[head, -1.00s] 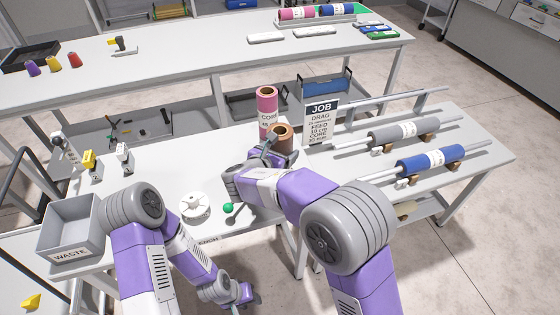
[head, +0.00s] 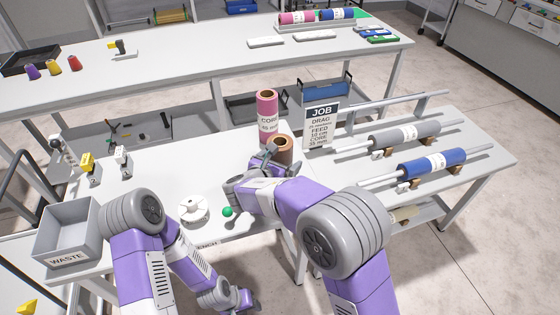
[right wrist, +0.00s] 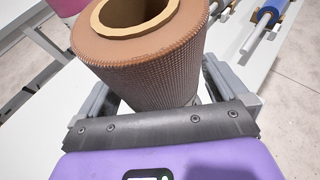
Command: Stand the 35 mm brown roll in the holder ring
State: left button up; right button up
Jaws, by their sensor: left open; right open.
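The brown roll (head: 284,149) stands roughly upright on the near bench, just in front of the pink roll. In the right wrist view the brown roll (right wrist: 150,50) shows its hollow core and fills the space between the fingers. My right gripper (right wrist: 160,97) is open, with one finger on each side of the roll; contact cannot be told. In the head view my right gripper (head: 268,159) partly covers the roll's near side. The roll's foot is hidden, and I cannot make out the holder ring. My left gripper (head: 243,299) is open, low at the bench's front.
The pink roll (head: 267,112) and the JOB sign (head: 320,125) stand close behind the brown roll. Grey (head: 403,134) and blue (head: 432,163) rolls lie on rods at right.

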jog(key=p+v, duration=0.2)
jog(key=v, duration=1)
jog(key=shift+p, duration=0.35)
